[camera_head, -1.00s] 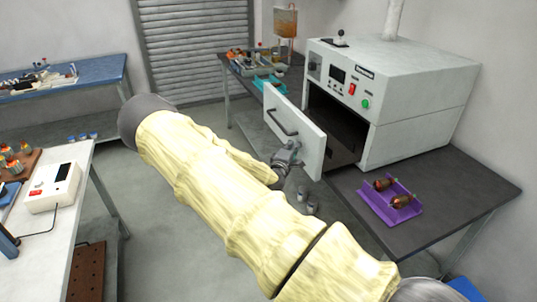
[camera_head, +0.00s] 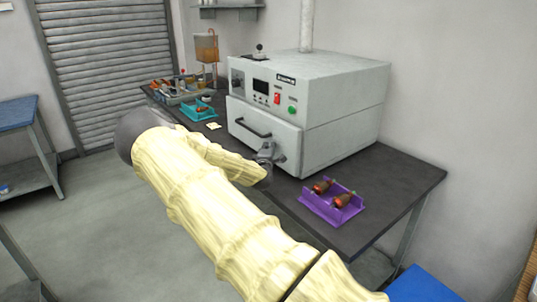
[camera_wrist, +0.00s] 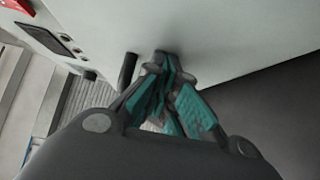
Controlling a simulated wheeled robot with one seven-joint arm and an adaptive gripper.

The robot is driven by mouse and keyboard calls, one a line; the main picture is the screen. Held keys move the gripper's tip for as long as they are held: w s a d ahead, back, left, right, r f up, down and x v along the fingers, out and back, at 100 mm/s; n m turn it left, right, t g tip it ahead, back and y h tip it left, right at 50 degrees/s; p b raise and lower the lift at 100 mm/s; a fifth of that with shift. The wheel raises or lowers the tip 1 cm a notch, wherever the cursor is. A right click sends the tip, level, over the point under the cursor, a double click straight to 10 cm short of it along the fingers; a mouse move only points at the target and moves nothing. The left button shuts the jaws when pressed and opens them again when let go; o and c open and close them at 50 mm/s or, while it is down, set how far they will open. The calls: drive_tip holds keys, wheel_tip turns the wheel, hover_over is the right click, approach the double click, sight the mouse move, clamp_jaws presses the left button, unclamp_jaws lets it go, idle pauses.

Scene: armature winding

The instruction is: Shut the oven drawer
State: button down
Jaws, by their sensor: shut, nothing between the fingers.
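The white oven (camera_head: 340,105) stands on the dark bench against the wall. Its drawer front (camera_head: 248,125), with a dark bar handle, sits against the oven's face, and no gap shows in the head view. My gripper (camera_head: 278,158) is at the lower right of the drawer front, right of the handle, at or very near the surface. In the wrist view, my gripper (camera_wrist: 162,60) has its fingers together and empty, with the tips against or just short of the white panel (camera_wrist: 220,35). The handle end (camera_wrist: 127,70) shows left of the fingers.
A purple tray (camera_head: 318,210) with two armatures lies on the bench (camera_head: 400,180), right of my gripper. A teal tray (camera_head: 198,112) and small parts are on the bench left of the oven. Open floor (camera_head: 110,210) lies left of my arm.

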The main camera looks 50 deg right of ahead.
drive_tip(key=shift+s+d+r, duration=0.15)
drive_tip(key=shift+d+r, duration=0.05)
drive_tip(key=shift+d, duration=0.05)
drive_tip(key=shift+a+f, duration=0.15)
drive_tip(key=shift+a, duration=0.25)
drive_tip(key=w+a+b+v, duration=0.1)
drive_tip(key=w+b+v, duration=0.1)
drive_tip(key=v, duration=1)
drive_tip(key=shift+a+b, duration=0.55)
drive_tip(key=shift+b, duration=0.3)
drive_tip(key=shift+w, duration=0.1)
